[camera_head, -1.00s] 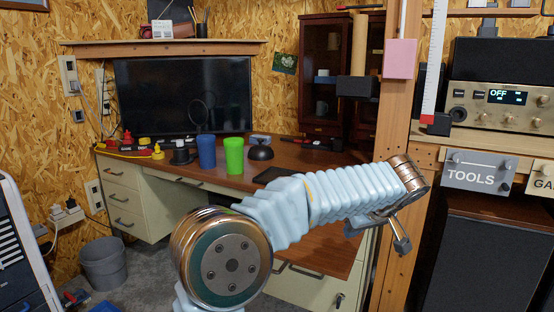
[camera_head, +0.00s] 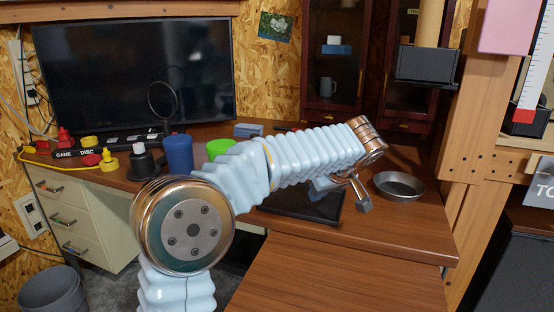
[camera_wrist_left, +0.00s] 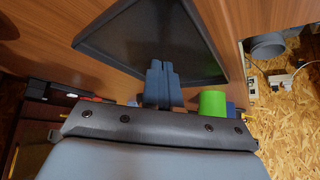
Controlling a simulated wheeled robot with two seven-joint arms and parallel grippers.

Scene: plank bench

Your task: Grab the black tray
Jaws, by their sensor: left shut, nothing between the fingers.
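The black tray (camera_head: 300,206) lies flat on the brown desk, partly hidden behind my left arm in the head view. In the left wrist view the tray (camera_wrist_left: 120,40) shows as a dark shallow panel with a raised rim, cut off at the top. My left gripper (camera_head: 364,204) hangs at the tray's right end in the head view. In the wrist view its fingers (camera_wrist_left: 160,64) are together and empty, overlapping the tray in the picture. I cannot tell how high they are above it. My right gripper is in neither view.
A metal bowl (camera_head: 399,186) sits right of the tray. A blue cup (camera_head: 178,153) and a green cup (camera_head: 219,149) stand to its left, with a monitor (camera_head: 135,80) behind. A wooden post (camera_head: 480,120) rises at the right. The front desk surface (camera_head: 345,280) is clear.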

